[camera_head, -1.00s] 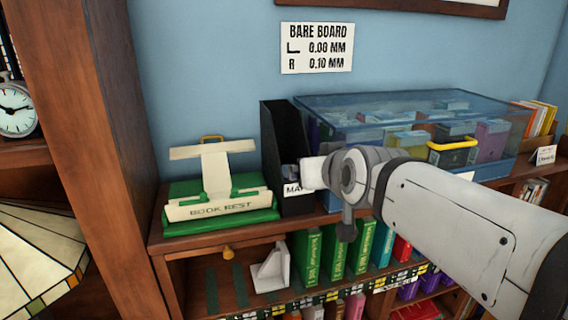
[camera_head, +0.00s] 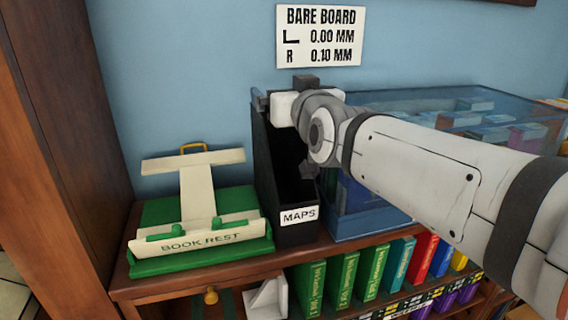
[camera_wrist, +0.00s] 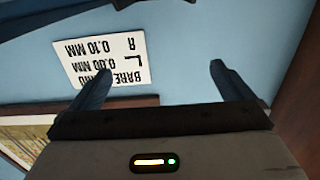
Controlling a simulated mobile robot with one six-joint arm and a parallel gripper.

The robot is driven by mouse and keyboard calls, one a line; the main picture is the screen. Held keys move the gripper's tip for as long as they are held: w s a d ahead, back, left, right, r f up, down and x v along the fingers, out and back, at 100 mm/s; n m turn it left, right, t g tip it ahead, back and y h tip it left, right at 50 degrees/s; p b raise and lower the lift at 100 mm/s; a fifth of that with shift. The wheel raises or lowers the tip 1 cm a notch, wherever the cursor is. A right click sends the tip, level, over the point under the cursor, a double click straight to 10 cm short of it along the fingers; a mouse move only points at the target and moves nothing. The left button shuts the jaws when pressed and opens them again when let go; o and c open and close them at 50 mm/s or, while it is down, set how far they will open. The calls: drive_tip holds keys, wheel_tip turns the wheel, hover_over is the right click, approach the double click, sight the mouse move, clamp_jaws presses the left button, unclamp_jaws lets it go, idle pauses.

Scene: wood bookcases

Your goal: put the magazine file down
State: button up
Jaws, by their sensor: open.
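The magazine file (camera_head: 264,165) is black, with a white MAPS label (camera_head: 299,215) on its low front. It stands upright on the bookcase top (camera_head: 125,287), between the green book rest and the clear blue box. My gripper (camera_wrist: 160,70) is open in the wrist view, with only blue wall and part of a sign seen between its fingers. In the head view my wrist is at the file's upper part and hides some of its top and inside. The fingertips are mostly hidden there, so I cannot tell whether they touch the file.
The book rest (camera_head: 195,252) stands close to the file's left. The clear blue box (camera_head: 368,222) is close on its right, partly behind my arm. A BARE BOARD sign (camera_head: 320,37) hangs on the wall behind.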

wheel_tip(320, 180, down, 8)
drive_tip(key=p+x, duration=0.3)
drive_tip(key=x, duration=0.4)
drive_tip(key=shift+r, duration=0.2)
drive_tip(key=shift+w+a, duration=0.1)
drive_tip(key=shift+c, duration=0.6)
